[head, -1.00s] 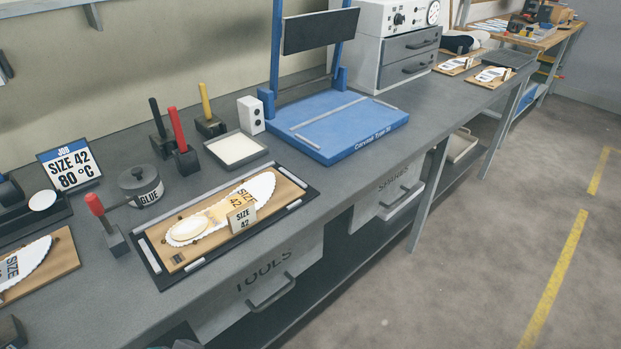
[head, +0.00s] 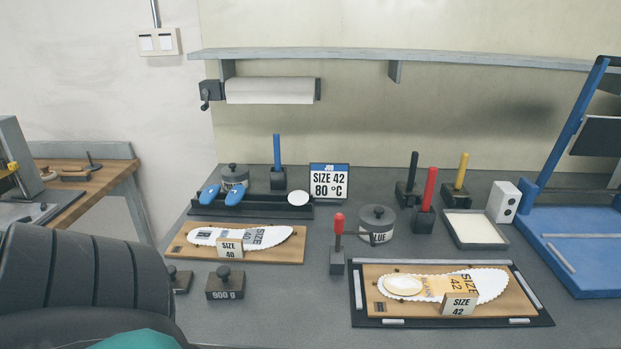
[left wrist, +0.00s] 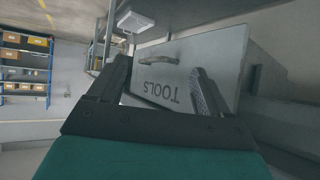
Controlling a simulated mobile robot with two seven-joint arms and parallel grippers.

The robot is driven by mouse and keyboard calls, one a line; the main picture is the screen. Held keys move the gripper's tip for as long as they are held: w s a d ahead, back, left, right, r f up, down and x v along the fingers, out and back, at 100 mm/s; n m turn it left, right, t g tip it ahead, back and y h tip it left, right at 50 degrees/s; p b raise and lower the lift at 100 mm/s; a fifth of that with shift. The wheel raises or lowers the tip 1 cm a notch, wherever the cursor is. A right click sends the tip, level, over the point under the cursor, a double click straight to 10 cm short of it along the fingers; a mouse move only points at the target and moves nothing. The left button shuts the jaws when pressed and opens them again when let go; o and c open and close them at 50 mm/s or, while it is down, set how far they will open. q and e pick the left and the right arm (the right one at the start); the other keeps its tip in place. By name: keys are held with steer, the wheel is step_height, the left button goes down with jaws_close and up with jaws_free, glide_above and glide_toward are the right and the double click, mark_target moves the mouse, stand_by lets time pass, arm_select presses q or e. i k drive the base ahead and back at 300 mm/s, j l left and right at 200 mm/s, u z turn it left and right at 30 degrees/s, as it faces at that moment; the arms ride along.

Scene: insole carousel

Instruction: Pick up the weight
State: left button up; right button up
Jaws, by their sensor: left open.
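The weight (head: 225,285) is a dark block marked 900 g with a round knob on top. It stands upright on the grey bench near the front edge in the head view. A second knobbed dark block (head: 181,281) is just left of it, partly hidden by my arm. My left gripper (left wrist: 158,88) shows in the left wrist view with its two fingers apart and nothing between them. Behind the fingers is a grey drawer front (left wrist: 185,70) marked TOOLS. The weight does not show in that view. My right gripper is in neither view.
A size 40 insole board (head: 285,255) lies behind the weight. A glue pot (head: 377,222) is farther back. Bare bench surrounds the weight's right side.

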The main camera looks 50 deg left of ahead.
mark_target(181, 281)
steer(key=u, duration=2.6)
steer(key=i+j+z, duration=0.15)
steer(key=j, duration=0.45)
steer(key=j+z, duration=0.15)
steer(key=j, duration=0.4)
